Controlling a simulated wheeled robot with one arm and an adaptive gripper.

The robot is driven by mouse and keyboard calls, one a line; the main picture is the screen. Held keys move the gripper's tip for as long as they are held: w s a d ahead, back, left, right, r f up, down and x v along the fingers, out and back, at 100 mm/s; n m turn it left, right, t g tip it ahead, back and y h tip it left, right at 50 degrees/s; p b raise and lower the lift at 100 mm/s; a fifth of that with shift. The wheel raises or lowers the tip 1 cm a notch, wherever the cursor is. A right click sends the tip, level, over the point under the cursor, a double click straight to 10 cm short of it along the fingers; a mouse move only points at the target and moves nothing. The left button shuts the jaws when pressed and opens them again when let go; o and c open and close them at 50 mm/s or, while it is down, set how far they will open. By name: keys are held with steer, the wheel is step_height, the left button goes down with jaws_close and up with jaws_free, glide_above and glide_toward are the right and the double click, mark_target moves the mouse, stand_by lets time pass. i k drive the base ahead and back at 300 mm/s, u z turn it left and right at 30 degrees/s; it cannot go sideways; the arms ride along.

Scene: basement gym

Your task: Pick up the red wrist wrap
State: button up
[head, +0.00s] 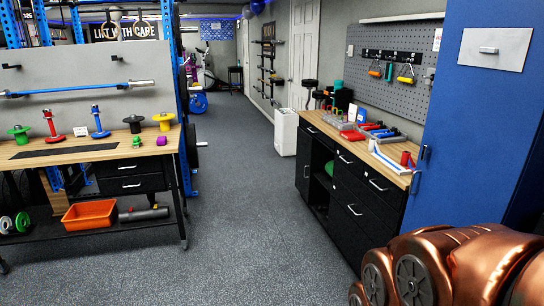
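A small upright red roll (405,159) stands near the front end of the wooden-topped black cabinet (391,176) on the right. It may be the red wrist wrap, but it is too small to be sure. A flat red item (352,135) lies farther back on the same top, and other red pieces lie near it among blue ones. My copper-coloured arm fills the bottom right corner. My gripper is out of view.
A workbench (38,157) on the left holds several coloured spindles, with an orange bin (90,215) on its lower shelf. A tall blue cabinet (466,130) stands at the right. The dark floor (245,225) between them is clear. A white bin (286,132) stands beyond the black cabinet.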

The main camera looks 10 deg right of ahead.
mark_target(406, 161)
steer(key=i, duration=3.7)
steer(key=z, duration=1.5)
